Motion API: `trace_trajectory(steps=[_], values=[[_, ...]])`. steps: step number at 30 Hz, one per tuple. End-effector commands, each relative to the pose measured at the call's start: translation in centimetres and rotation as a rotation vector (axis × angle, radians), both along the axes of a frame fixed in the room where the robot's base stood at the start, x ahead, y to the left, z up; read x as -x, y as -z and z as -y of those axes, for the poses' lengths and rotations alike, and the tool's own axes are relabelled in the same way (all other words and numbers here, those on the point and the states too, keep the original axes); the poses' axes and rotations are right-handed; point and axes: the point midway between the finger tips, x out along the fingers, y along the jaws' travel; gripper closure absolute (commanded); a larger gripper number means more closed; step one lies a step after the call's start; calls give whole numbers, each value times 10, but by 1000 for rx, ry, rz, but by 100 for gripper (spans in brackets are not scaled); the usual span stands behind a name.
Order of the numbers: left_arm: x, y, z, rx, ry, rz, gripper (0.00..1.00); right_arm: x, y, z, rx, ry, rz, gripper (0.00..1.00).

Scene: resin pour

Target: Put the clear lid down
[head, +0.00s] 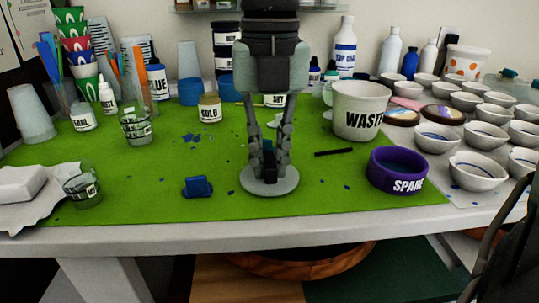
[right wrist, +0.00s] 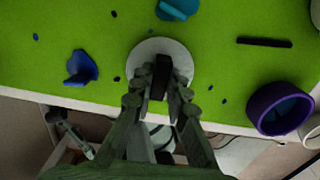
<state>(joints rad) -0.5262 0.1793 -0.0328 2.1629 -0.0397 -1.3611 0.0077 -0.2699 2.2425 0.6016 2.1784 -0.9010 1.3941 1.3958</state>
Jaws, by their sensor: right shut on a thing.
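The lid (head: 255,186) is a round, pale grey-white disc with a dark upright grip in its middle. It looks level, low at the front middle of the green mat (head: 120,190). My right gripper (head: 269,165) points straight down over it, with its fingers shut on the dark grip. In the right wrist view the lid (right wrist: 140,57) shows beyond the fingertips (right wrist: 162,85). I cannot tell whether its underside touches the mat. My left gripper is not in clear view.
A blue tabbed piece (head: 197,187) lies left of the lid. A small cup (head: 82,187) stands at left. Blue specks dot the mat.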

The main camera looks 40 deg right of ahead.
Motion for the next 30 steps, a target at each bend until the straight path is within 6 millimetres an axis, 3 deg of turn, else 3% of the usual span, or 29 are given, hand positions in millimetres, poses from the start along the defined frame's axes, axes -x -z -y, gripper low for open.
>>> trace_trajectory(steps=[2,3,7,20,30], values=[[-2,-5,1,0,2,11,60,0,1,0,0,0,0,100],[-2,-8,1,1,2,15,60,0,0,0,0,0,0,80],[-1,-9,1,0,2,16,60,0,0,0,0,0,0,65],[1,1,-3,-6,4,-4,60,0,-5,0,0,-1,0,65],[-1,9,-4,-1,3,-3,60,-1,-76,0,2,1,5,65]])
